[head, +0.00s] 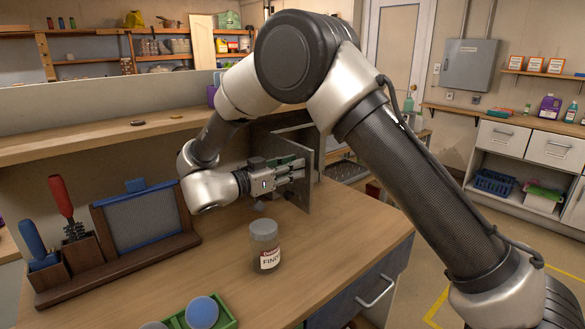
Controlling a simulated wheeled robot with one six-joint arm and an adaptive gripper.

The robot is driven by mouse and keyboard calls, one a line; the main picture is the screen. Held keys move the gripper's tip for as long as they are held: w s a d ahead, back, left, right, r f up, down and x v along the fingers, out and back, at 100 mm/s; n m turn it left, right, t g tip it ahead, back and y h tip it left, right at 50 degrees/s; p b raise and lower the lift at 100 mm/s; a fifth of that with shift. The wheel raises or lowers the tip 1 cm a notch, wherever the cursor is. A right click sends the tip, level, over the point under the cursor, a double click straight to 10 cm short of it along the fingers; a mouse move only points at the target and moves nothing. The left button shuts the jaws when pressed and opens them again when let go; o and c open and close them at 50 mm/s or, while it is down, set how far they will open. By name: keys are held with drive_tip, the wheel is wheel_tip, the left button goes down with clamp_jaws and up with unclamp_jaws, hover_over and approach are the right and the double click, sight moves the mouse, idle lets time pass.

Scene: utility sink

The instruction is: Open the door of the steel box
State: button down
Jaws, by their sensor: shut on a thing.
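The steel box (262,131) stands at the back of the wooden workbench, mostly hidden behind my arm. A flat grey steel panel (316,158), which looks like its door, juts toward the camera to the right of my gripper. My gripper (301,172) reaches in from the left, level with the bench top, its fingers closed at the near face of this panel. It appears shut on the door's handle, but the fingers hide the grip itself. I cannot tell exactly how wide the door stands.
A labelled grey-lidded jar (265,246) stands on the bench in front of my gripper. A wooden holder (112,262) with red- and blue-handled tools is at left. A green tray (226,316) sits at the front edge. Bench top right of the jar is clear.

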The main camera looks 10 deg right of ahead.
drive_tip(key=shift+a+r+m+g+h, duration=0.1)
drive_tip(key=shift+a+m+g+h, duration=0.2)
drive_tip(key=shift+a+g, duration=0.1)
drive_tip(key=c, duration=1.2)
unclamp_jaws()
drive_tip(key=shift+s, duration=0.1)
drive_tip(key=shift+c, duration=0.2)
drive_tip(key=v, duration=1.2)
drive_tip(key=shift+s, duration=0.1)
